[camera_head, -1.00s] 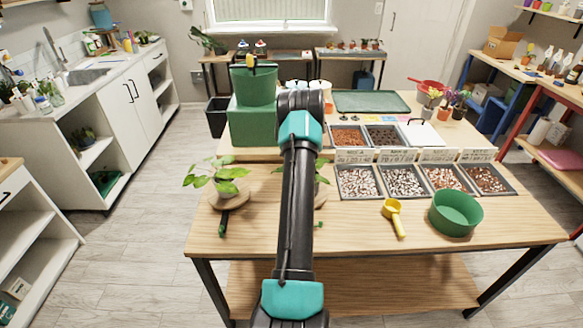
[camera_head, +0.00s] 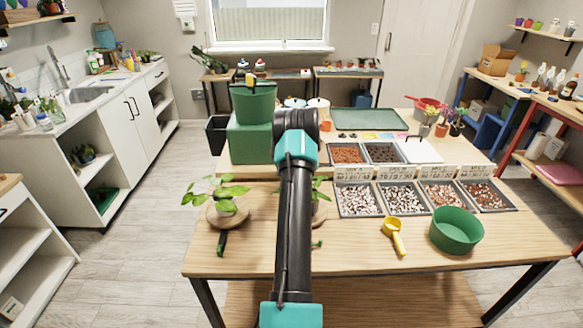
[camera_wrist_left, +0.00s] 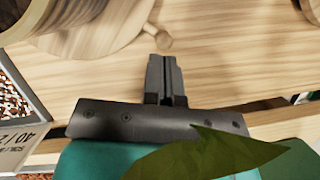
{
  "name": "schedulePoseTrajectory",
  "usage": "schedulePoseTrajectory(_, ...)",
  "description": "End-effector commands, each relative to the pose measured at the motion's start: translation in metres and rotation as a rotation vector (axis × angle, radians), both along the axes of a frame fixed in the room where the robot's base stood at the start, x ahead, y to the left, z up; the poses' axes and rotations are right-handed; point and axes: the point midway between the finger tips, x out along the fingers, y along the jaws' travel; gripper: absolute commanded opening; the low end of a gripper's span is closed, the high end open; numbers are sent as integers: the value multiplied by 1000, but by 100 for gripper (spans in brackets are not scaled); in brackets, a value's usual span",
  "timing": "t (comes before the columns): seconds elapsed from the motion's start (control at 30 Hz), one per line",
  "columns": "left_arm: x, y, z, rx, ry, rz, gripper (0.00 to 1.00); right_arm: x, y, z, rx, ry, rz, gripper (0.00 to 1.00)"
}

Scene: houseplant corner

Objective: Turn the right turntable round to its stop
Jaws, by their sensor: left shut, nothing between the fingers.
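The right turntable (camera_head: 321,213) is a round wooden disc bearing a leafy plant (camera_head: 319,190). My left arm hides most of it in the head view. In the left wrist view a wooden disc (camera_wrist_left: 95,35) with a small peg (camera_wrist_left: 157,40) at its rim shows at the top left. My left gripper (camera_wrist_left: 164,62) is shut and empty, with its tips close to that peg; whether they touch, I cannot tell. The head view hides this gripper behind my arm. My right gripper is in neither view.
A second plant stands on the left turntable (camera_head: 241,211). Pebble trays (camera_head: 357,200) stand to the right, with a yellow scoop (camera_head: 392,228) and a green bowl (camera_head: 456,230) nearby. A leaf (camera_wrist_left: 210,155) crosses the wrist view. The front right tabletop is clear.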

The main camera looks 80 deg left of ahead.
Motion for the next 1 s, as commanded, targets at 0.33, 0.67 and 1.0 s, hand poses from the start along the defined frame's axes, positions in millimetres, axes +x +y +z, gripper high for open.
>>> schedulePoseTrajectory(0.33, 21, 30, 0, 2, -1, -4, 0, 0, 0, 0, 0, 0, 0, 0)
schedulePoseTrajectory(0.67, 32, 50, 63, 4, -2, -4, 0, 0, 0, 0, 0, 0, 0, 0)
schedulePoseTrajectory(1.0, 37, 60, 93, 1, -1, -4, 0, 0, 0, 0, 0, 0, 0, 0)
